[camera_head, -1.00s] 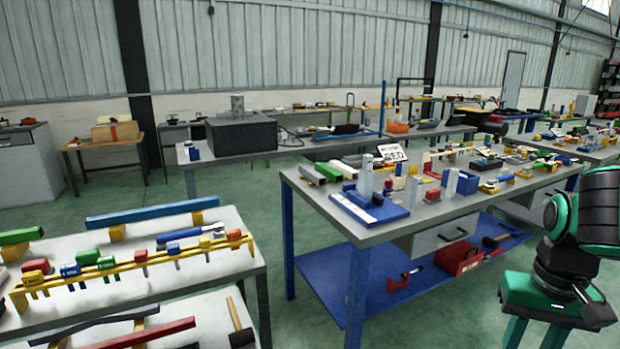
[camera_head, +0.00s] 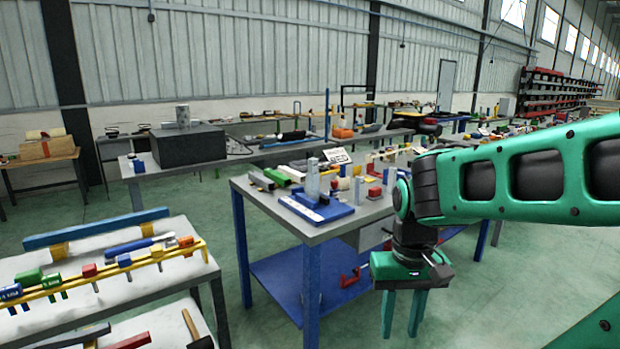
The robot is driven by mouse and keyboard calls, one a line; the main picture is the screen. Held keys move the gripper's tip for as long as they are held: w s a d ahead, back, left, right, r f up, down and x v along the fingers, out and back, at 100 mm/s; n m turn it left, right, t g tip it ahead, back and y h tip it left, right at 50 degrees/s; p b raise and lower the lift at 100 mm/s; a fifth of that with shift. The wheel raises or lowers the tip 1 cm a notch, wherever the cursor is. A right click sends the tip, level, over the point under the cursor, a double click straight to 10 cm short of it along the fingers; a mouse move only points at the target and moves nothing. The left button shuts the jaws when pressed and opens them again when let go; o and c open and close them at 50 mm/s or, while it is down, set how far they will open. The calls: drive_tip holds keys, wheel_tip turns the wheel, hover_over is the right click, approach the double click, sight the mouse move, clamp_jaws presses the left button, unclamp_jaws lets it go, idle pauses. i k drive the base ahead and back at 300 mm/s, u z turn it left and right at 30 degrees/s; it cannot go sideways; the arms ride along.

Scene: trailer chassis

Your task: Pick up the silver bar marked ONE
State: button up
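My gripper (camera_head: 402,322) hangs at the lower right of the head view, pointing down. Its two green fingers are apart, with nothing between them. It is in front of the blue-legged table (camera_head: 262,202), with its fingertips lower in the picture than the tabletop. On this table's left end lie grey bars (camera_head: 262,181) beside a green one. A silver upright block (camera_head: 312,182) stands on a blue base (camera_head: 330,212) there. No marking ONE can be read, so I cannot tell which piece is the silver bar. My arm hides part of the table's right side.
A blue shelf (camera_head: 275,278) lies under the blue-legged table. Green floor (camera_head: 215,225) is free between the two tables.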

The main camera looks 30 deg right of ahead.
sight(313, 161)
drive_tip(key=u, duration=0.05)
drive_tip(key=i, duration=1.05)
drive_tip(key=z, duration=0.05)
